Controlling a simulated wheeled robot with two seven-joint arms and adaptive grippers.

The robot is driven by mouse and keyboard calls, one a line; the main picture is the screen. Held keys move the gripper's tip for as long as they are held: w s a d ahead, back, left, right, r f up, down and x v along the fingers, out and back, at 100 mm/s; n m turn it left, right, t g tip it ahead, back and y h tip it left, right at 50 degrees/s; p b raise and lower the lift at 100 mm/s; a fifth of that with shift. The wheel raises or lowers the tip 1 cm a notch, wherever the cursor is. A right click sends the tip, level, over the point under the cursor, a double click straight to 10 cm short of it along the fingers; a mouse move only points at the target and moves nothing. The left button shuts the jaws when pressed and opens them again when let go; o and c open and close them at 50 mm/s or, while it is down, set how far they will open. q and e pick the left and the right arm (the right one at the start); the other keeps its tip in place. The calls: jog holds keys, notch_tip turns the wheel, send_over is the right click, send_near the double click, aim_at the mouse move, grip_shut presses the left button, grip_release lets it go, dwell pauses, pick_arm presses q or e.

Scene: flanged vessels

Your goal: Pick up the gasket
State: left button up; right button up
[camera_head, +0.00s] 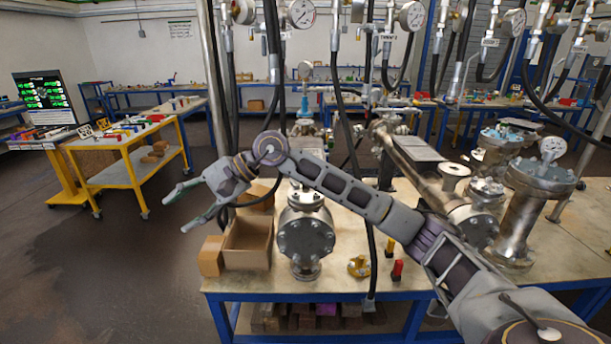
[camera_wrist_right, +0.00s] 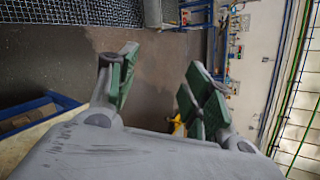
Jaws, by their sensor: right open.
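I cannot make out the gasket for certain in either view. A small yellow-gold object (camera_head: 358,267) lies on the workbench to the right of a flanged metal vessel (camera_head: 306,238); I cannot tell whether it is the gasket. My right gripper (camera_head: 176,214) is open and empty, held in the air left of the workbench and of the open cardboard box. Its green-padded fingers stand apart in the right wrist view (camera_wrist_right: 163,92), with floor behind them. My left gripper does not show.
An open cardboard box (camera_head: 246,259) stands at the workbench's left end. Red and yellow-handled items (camera_head: 397,272) lie near its front edge. Larger flanged vessels (camera_head: 524,215) stand at the right. Gauges and black hoses hang above. A yellow-framed table (camera_head: 128,163) stands at the left, with free floor between.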

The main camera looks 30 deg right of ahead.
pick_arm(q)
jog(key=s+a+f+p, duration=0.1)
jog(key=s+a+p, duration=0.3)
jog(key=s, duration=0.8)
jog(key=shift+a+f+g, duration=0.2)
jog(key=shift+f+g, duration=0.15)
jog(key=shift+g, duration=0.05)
pick_arm(e)
jog(key=d+r+n+h, duration=0.1)
jog(key=d+h, duration=0.3)
jog(key=d, duration=0.6)
jog(key=d+r+h, duration=0.4)
jog(key=d+h, duration=0.1)
jog(key=d, duration=0.5)
jog(key=d+r+n+h, duration=0.1)
jog(key=d+r+h, duration=0.2)
jog(key=d, duration=0.7)
jog(key=shift+w+d+r+n+t+h, duration=0.3)
jog(key=shift+w+t+h, duration=0.1)
jog(key=shift+h, duration=0.5)
jog(key=shift+f, duration=0.15)
jog(key=x, duration=0.8)
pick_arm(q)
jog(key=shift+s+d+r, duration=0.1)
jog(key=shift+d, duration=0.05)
pick_arm(e)
jog(key=shift+f, duration=0.25)
jog(key=shift+f, duration=0.1)
